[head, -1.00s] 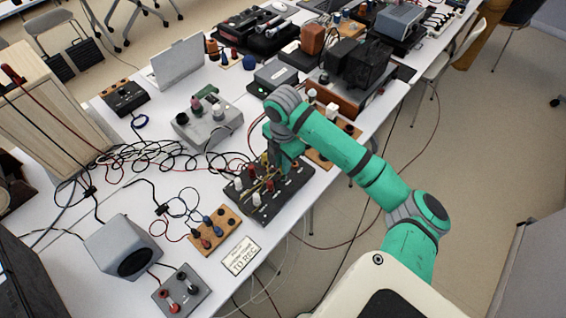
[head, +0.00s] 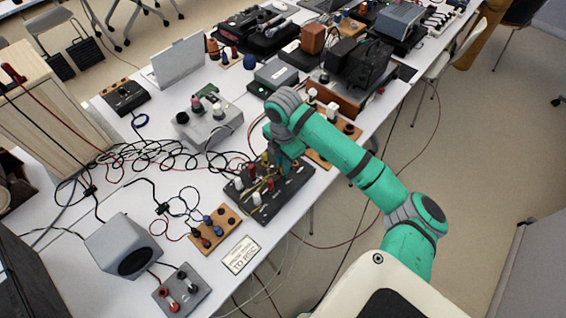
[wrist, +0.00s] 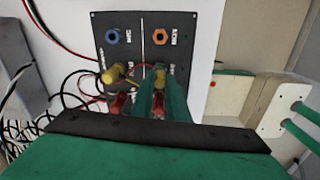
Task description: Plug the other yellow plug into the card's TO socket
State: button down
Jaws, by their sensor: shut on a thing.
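The black socket panel (head: 291,189) lies near the table's front edge, with several plugs standing in it. In the wrist view the panel (wrist: 126,54) has a blue socket (wrist: 112,36) and an orange socket (wrist: 160,36) empty at its far end. One yellow plug (wrist: 114,74) stands at the left column, tilted in view. My gripper (wrist: 163,92) is shut on the other yellow plug (wrist: 161,76), over the right column. Whether its tip is in a socket is hidden. Red plugs (wrist: 120,104) are partly behind the fingers. The card (head: 241,256) reads "TO REC".
A wooden terminal strip (head: 215,231) with red and blue plugs and a grey speaker (head: 122,246) stand left of the panel. A grey box (head: 209,126) stands behind it. Tangled black cables (head: 140,155) cover the table's middle left.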

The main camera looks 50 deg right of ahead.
jog(key=shift+f, duration=0.55)
jog(key=c, duration=1.6)
grip_release()
jog(key=shift+c, duration=0.2)
jog(key=shift+r, duration=3.75)
jog(key=shift+w, duration=0.1)
